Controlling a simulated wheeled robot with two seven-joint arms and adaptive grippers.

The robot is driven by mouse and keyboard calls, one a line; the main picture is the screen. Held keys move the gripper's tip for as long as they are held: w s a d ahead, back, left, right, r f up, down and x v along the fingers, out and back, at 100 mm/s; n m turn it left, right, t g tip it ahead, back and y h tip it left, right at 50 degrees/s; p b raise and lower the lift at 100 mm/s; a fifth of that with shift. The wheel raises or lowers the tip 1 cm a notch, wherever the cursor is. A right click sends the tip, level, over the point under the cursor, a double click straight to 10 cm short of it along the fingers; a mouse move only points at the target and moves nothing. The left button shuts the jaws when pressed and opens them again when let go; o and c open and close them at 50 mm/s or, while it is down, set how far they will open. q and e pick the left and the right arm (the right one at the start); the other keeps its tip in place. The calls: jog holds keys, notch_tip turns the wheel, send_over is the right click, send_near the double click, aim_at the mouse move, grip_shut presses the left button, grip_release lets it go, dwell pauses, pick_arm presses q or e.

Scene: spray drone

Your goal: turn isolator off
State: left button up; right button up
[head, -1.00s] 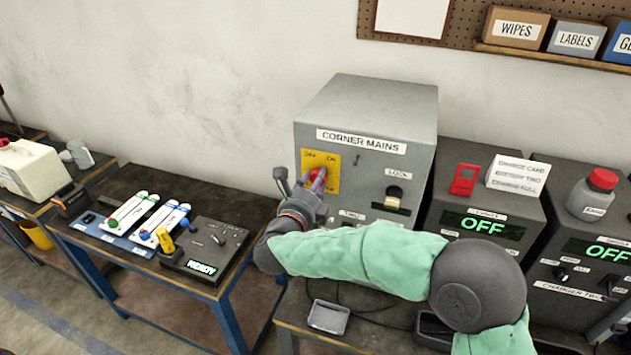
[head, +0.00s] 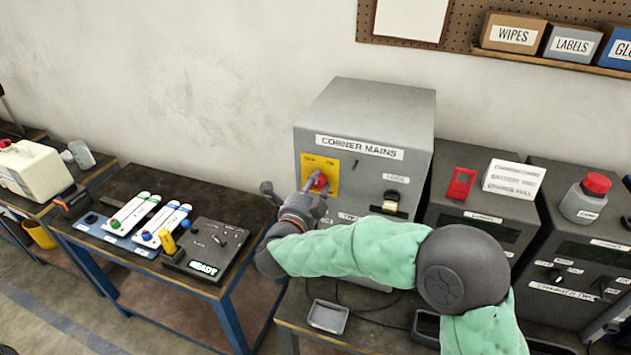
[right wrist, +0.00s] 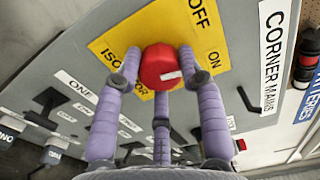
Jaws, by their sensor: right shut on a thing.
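The red isolator knob (head: 320,183) sits on a yellow plate (head: 331,164) on the front of the grey box labelled CORNER MAINS (head: 365,110). In the right wrist view the red knob (right wrist: 160,66) is large, with a short white mark, and the yellow plate (right wrist: 118,42) reads OFF, ON and ISOLATOR. My right gripper (head: 314,192) is shut on the knob. Its purple fingers (right wrist: 160,88) press around the knob from both sides and from below. I cannot tell exactly which word the knob points at. My left gripper is not in view.
Charger boxes (head: 480,200) with dark displays stand further right, one carrying a red part (head: 461,183) and a white card (head: 513,180). A bench (head: 150,185) with battery packs and a READY box (head: 207,245) is left.

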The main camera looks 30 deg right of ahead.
jog(key=n+p, duration=0.4)
jog(key=n, duration=0.2)
jog(key=shift+r, duration=0.1)
jog(key=n+p, duration=0.2)
jog(key=n, duration=0.2)
jog(key=shift+n+p, duration=0.3)
jog(key=shift+p, duration=0.05)
jog(key=shift+f+n, duration=0.2)
jog(key=shift+n, duration=0.1)
jog(key=shift+f, duration=0.15)
jog(key=o, duration=1.1)
jog(key=shift+c, duration=0.2)
jog(key=shift+o, duration=0.4)
jog(key=shift+a, duration=0.1)
jog(key=v, duration=1.2)
